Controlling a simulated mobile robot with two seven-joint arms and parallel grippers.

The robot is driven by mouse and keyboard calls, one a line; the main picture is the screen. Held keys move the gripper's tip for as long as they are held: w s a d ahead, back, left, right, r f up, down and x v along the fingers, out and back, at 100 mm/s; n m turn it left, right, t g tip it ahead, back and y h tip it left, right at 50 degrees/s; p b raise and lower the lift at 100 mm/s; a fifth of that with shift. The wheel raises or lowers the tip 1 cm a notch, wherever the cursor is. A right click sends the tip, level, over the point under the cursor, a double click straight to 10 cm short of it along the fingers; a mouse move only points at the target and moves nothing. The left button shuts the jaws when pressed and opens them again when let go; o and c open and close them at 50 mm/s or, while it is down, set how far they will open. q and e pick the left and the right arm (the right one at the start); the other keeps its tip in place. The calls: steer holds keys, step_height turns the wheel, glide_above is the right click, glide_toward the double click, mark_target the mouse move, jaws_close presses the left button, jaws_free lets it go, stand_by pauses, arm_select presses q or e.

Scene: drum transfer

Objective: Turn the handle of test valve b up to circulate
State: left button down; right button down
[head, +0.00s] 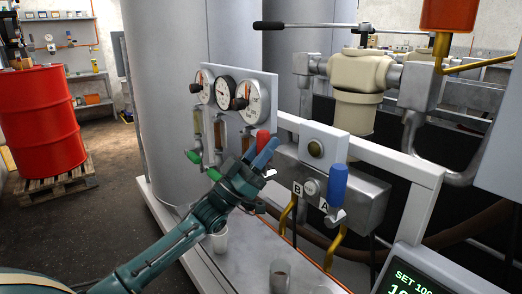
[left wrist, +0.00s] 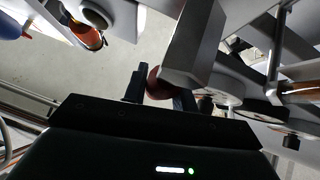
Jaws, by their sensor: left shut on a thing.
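Test valve b's handle has a red grip (head: 263,140), standing roughly upright left of the B label (head: 297,188); its lower part is hidden by my gripper. My left gripper (head: 262,157) is at this grip, shut on it. In the left wrist view the red grip (left wrist: 156,84) shows between the dark fingers (left wrist: 160,88). Valve a's blue handle (head: 338,183) stands upright to the right, above the A label (head: 323,205). My right gripper is not in view.
A grey rail (head: 395,160) and a display (head: 410,275) are at the right. Cups (head: 281,272) stand on the tray below. A red drum (head: 42,120) stands far left.

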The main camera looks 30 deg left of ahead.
arm_select(q)
steer(key=shift+s+d+f+m+g+h, duration=0.1)
steer(key=shift+d+m+g+h, duration=0.15)
steer(key=shift+m+g+h, duration=0.4)
steer(key=c, duration=1.1)
jaws_free()
steer(key=v, duration=1.3)
steer(key=shift+f, duration=0.1)
